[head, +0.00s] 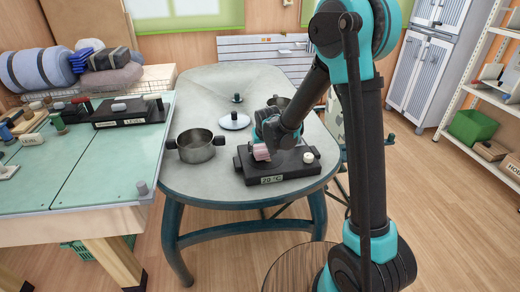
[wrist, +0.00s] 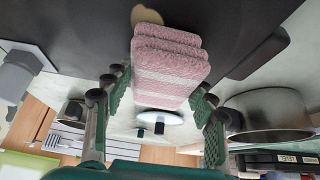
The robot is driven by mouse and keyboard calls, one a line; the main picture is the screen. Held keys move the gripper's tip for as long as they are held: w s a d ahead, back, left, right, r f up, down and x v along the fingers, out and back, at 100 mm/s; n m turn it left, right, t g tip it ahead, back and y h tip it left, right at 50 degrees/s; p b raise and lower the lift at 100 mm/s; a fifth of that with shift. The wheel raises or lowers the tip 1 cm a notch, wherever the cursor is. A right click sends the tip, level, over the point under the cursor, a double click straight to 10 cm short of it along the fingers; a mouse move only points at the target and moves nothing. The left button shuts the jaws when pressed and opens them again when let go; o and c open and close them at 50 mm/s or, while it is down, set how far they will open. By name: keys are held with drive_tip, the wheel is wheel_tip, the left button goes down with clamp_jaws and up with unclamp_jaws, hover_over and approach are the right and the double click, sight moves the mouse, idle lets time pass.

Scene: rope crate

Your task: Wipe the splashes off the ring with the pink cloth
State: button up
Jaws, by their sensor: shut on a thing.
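The pink cloth (wrist: 170,68), folded and white-striped, is between the two green-padded fingers of my gripper (wrist: 160,100), which is shut on it. In the head view the cloth (head: 261,152) shows as a small pink patch below my gripper (head: 268,141), over the left part of a black hotplate (head: 285,174) labelled 20 °C. The dark hotplate surface fills the top of the wrist view, with a tan splash (wrist: 147,15) beside the cloth. The ring is mostly hidden by my gripper in the head view. I cannot tell whether the cloth touches it.
A metal pot (head: 200,148) stands left of the hotplate on the grey table (head: 205,92). A lid (head: 234,121) lies behind, with another pot (head: 278,101) near my arm. A white knob (head: 308,157) sits on the hotplate's right. A green-topped workbench (head: 75,170) adjoins at left.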

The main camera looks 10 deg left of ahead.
sight(262, 152)
drive_tip(key=shift+s, duration=0.15)
drive_tip(key=shift+s+d+f, duration=0.1)
drive_tip(key=shift+s+d, duration=0.15)
drive_tip(key=shift+s, duration=0.5)
drive_tip(key=shift+s+d, duration=0.3)
drive_tip(key=shift+s, duration=0.45)
drive_tip(key=shift+s+d+f, duration=0.1)
drive_tip(key=shift+s+d, duration=0.15)
drive_tip(key=shift+s, duration=0.5)
drive_tip(key=shift+w+r, duration=0.15)
drive_tip(key=shift+w, duration=0.05)
drive_tip(key=shift+r, duration=0.7)
drive_tip(key=shift+r, duration=0.15)
drive_tip(key=shift+r, duration=2.35)
